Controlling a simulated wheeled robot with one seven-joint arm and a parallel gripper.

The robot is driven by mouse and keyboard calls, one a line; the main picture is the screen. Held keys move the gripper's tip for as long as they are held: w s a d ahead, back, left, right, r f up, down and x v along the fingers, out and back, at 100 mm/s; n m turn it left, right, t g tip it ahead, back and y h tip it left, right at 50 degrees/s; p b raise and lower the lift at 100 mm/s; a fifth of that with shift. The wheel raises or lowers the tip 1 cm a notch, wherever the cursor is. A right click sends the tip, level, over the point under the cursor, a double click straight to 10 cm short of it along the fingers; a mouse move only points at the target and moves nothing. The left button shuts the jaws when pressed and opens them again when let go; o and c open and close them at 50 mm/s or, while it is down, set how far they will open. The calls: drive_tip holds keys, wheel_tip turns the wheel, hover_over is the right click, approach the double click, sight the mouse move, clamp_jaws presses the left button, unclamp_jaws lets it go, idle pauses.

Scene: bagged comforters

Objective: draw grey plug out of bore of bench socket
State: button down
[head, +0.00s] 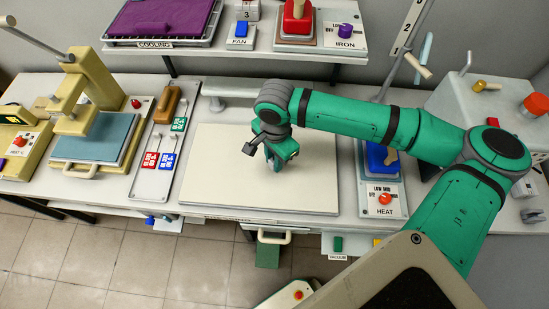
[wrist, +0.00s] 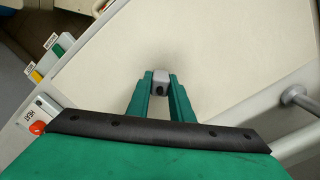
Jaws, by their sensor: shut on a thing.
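My gripper (head: 279,164) hangs over the pale board in the middle of the bench in the head view, its fingertips mostly hidden by my wrist. In the wrist view my two green fingers (wrist: 160,90) are shut on a small grey block, which looks like the grey plug (wrist: 160,76). A dark round spot shows on its near face. Pale board surface shows around and beyond it. I cannot pick out the bench socket or its bore in either view. I cannot tell how high the plug is above the board.
The pale board (head: 220,175) is otherwise clear. A yellow press (head: 85,90) and colored tags (head: 165,160) stand left. A HEAT unit (head: 383,200) sits right of the board. A shelf (head: 230,48) overhangs the back. A grey rod (wrist: 297,97) stands at right in the wrist view.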

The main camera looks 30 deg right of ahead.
drive_tip(key=shift+f, duration=0.4)
drive_tip(key=c, duration=0.8)
unclamp_jaws()
drive_tip(key=shift+c, duration=0.2)
drive_tip(key=shift+r, duration=0.1)
drive_tip(key=shift+r, duration=3.4)
wheel_tip(320, 180, up, 11)
drive_tip(key=shift+d, duration=0.15)
drive_tip(key=shift+f, duration=0.1)
